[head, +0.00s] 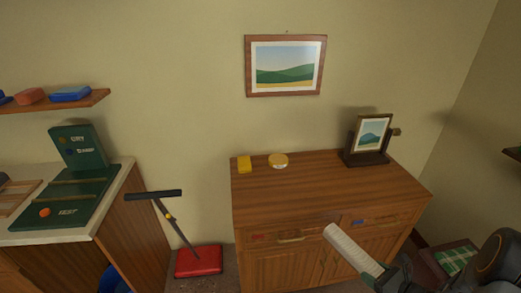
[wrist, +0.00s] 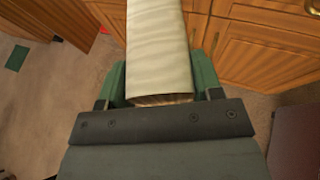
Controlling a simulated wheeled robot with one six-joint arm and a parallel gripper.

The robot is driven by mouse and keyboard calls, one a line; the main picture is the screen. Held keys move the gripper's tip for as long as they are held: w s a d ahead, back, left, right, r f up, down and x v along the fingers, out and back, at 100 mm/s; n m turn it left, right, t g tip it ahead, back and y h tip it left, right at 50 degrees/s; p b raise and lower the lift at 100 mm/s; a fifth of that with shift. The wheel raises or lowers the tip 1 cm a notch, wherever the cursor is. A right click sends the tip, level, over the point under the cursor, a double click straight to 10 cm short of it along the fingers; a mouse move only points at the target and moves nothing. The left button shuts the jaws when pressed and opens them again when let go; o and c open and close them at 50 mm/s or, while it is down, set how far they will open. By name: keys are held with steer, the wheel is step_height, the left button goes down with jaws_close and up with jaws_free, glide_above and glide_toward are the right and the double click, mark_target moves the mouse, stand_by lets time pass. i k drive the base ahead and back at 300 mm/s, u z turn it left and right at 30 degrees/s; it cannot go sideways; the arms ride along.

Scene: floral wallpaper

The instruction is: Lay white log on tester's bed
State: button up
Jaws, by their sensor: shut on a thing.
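The white log (head: 352,248) is a pale, ribbed bar that slants up and left from my gripper (head: 383,277) in front of the wooden cabinet. In the wrist view the log (wrist: 158,45) runs away from me between the green fingers of my gripper (wrist: 160,82), which are shut on its near end. The green tester (head: 78,150) stands on the left counter, far left of my gripper, with an upright labelled panel. Its flat bed (head: 72,195) carries raised strips, a label and an orange knob (head: 44,212), and no log lies on it.
A red-based tool with a black T-handle (head: 153,194) stands between cabinet and counter (head: 110,205). A shelf (head: 60,101) hangs above the tester.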

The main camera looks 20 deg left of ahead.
mark_target(71, 191)
steer(key=u, duration=2.65)
steer(key=i, duration=0.6)
